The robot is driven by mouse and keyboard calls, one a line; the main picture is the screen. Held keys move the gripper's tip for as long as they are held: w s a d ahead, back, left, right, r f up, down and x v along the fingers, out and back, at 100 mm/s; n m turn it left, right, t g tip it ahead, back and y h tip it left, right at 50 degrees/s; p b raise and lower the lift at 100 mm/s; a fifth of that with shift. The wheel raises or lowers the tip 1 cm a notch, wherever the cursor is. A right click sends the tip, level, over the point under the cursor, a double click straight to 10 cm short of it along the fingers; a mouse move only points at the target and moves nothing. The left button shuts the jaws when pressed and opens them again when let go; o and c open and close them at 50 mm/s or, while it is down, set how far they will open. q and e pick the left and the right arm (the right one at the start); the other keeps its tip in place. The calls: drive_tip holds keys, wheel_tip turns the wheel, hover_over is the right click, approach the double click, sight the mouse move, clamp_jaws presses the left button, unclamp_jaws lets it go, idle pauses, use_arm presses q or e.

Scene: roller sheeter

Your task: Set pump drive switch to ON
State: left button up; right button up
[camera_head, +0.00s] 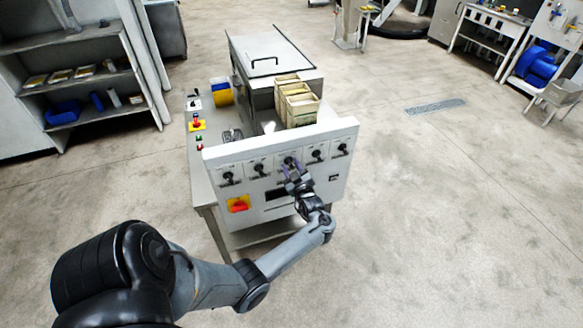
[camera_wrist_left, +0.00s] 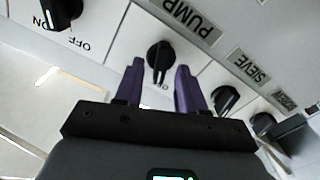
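The pump drive switch is a black rotary knob (camera_wrist_left: 160,52) on the white control panel (camera_wrist_left: 112,52), beside a label reading PUMP. Its narrow grip points down in the left wrist view. Part of a position mark shows near its lower end, mostly hidden. My left gripper (camera_wrist_left: 160,65) is open, with one purple finger on each side of the knob and a visible gap to it. In the head view my left gripper (camera_head: 291,170) is at the middle knob of the panel row and partly covers it. My right gripper is in neither view.
Neighbouring black knobs flank the pump switch, one by a SIEVE label (camera_wrist_left: 248,67). A red-and-yellow rotary switch (camera_head: 238,204) sits lower left on the panel. Cream-coloured containers (camera_head: 298,103) stand behind the panel. Open floor lies to the right.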

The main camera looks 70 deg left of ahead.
use_arm(q)
clamp_jaws()
drive_tip(key=shift+m, duration=0.4)
drive_tip(key=m+p, duration=0.2)
drive_tip(key=m, duration=0.2)
drive_tip(key=shift+w, duration=0.15)
drive_tip(key=m, duration=0.3)
drive_tip(key=shift+w+m+p, duration=0.1)
drive_tip(key=shift+m+p, duration=0.2)
drive_tip(key=shift+p, duration=0.1)
drive_tip(key=shift+m, duration=0.3)
drive_tip(key=shift+f, duration=0.1)
unclamp_jaws()
